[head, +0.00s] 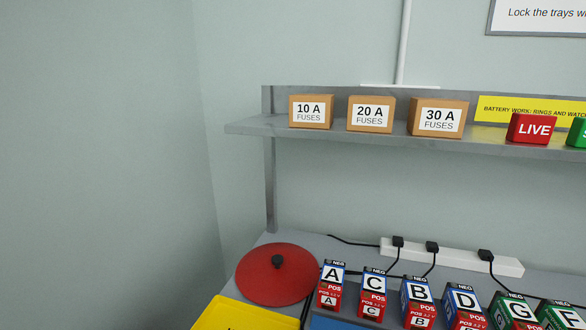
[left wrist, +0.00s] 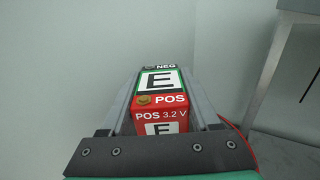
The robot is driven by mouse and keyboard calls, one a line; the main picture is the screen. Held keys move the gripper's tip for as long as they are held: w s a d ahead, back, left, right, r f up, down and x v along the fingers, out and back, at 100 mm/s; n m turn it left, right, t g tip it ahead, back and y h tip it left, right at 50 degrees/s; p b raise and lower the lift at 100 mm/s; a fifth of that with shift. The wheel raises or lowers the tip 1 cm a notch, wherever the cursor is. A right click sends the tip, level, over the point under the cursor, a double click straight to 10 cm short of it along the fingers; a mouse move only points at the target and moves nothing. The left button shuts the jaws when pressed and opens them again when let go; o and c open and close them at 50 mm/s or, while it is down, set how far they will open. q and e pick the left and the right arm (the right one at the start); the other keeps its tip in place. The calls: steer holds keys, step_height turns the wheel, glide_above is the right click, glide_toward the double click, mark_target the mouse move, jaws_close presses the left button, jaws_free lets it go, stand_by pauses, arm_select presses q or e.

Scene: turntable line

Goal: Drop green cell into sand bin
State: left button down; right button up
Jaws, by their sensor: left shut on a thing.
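My left gripper (left wrist: 162,85) is shut on the green cell (left wrist: 162,110), a block with a green-edged white top marked E. Its red POS end faces the wrist camera, with a brass terminal on top, and the NEG end points away. A finger lies along each side. Neither gripper shows in the head view. There, a red round lid with a black knob (head: 262,283) lies at the left end of the bench. A yellow container or tray (head: 240,318) is cut off below it. I cannot tell whether either belongs to the sand bin.
A row of lettered cells stands right of the lid, including blue cell A (head: 332,285) and green cell G (head: 513,312). Behind it, a white power strip (head: 455,258) has black plugs and cables. A grey shelf (head: 245,127) with fuse boxes (head: 371,114) overhangs the bench.

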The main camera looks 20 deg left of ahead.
arm_select(q)
steer(key=shift+c, duration=0.2)
jaws_free()
steer(key=shift+f, duration=0.15)
steer(key=shift+s+d, duration=0.1)
steer(key=shift+s, duration=0.1)
steer(key=p+v, duration=0.1)
steer(key=v, duration=1)
steer(key=shift+p, duration=0.3)
